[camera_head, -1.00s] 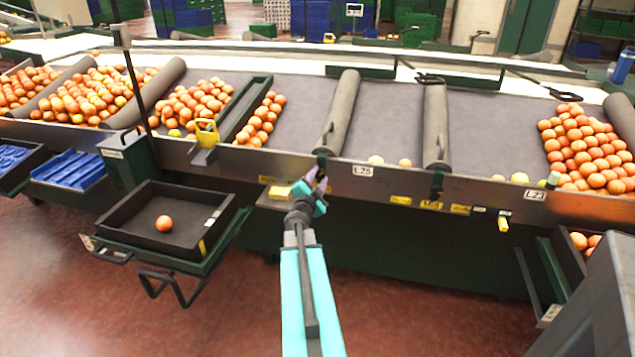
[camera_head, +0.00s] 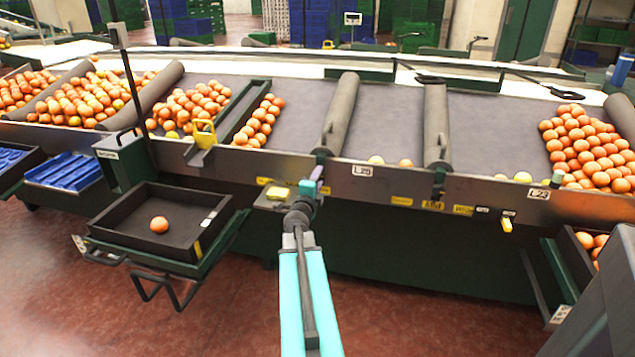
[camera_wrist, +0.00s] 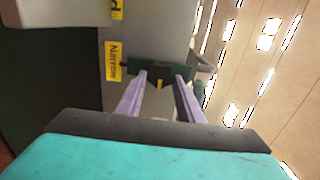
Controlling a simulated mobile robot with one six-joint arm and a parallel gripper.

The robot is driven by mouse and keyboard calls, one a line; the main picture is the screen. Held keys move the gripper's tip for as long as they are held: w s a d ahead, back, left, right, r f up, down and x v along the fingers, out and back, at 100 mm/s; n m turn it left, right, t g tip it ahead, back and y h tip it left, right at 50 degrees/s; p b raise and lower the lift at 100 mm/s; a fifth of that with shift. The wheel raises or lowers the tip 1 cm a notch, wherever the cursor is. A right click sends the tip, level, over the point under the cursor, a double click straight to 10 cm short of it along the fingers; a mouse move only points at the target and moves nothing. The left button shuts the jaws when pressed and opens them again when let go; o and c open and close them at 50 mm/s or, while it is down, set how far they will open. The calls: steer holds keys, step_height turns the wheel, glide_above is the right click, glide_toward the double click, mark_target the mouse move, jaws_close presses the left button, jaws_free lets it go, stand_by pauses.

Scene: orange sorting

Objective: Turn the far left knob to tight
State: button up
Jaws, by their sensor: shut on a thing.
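My gripper (camera_head: 316,180) is at the steel front edge of the sorting table, just below the front end of a grey roller (camera_head: 342,112). In the wrist view my two purple fingers (camera_wrist: 160,76) are closed on a dark green knob (camera_wrist: 160,70), one finger on each side. A small yellow mark (camera_wrist: 160,84) shows between the fingers. A yellow label (camera_wrist: 112,60), which seems to read "Narrow", is left of the knob. In the head view my gripper hides most of the knob, and its exact setting cannot be told.
A black tray (camera_head: 112,226) with one orange (camera_head: 159,224) juts out at the left. A second grey roller (camera_head: 436,125) is to the right. Piles of oranges (camera_head: 582,145) lie on the table. A grey box-like surface (camera_head: 600,300) stands at the lower right. Red floor is free in front.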

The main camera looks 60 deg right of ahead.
steer(key=shift+d+r, duration=0.1)
stand_by(0.3)
steer(key=o, duration=1.1)
steer(key=shift+c, duration=0.2)
steer(key=p+v, duration=0.2)
steer(key=v, duration=0.4)
steer(key=a+p, duration=0.1)
steer(key=p, duration=0.2)
steer(key=shift+s, duration=0.1)
steer(key=a+p, duration=0.1)
steer(key=p, duration=0.3)
steer(key=shift+s+a, duration=0.15)
steer(key=shift+s, duration=0.05)
